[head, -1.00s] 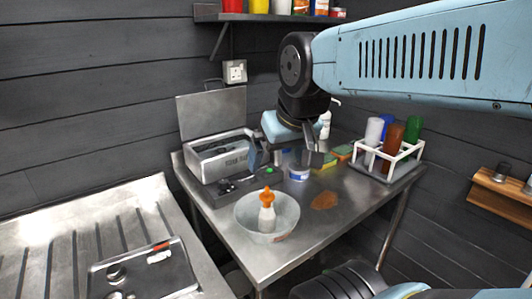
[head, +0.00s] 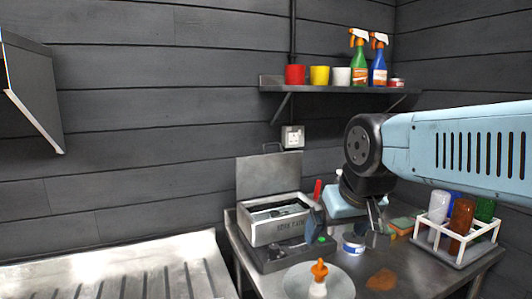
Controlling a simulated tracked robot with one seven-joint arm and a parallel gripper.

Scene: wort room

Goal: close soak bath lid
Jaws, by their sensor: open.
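The soak bath (head: 276,228) is a steel box with lettering on its front, on the steel table. Its lid (head: 268,178) stands raised at the back, nearly upright, with a handle on its top edge. The bath's open top shows liquid or a shiny surface inside. My gripper (head: 345,228) is to the right of the bath, pointing down with its fingers spread and nothing seen between them. Its left finger appears close to the bath's right end; whether they touch cannot be told.
A red-topped object (head: 317,190) shows by the left finger. A bowl (head: 337,284) with an orange-topped bottle (head: 319,275) is in front. A blue-white tub (head: 353,244) and a bottle rack (head: 463,254) stand rightward. A shelf (head: 340,87) with cups and sprays is above.

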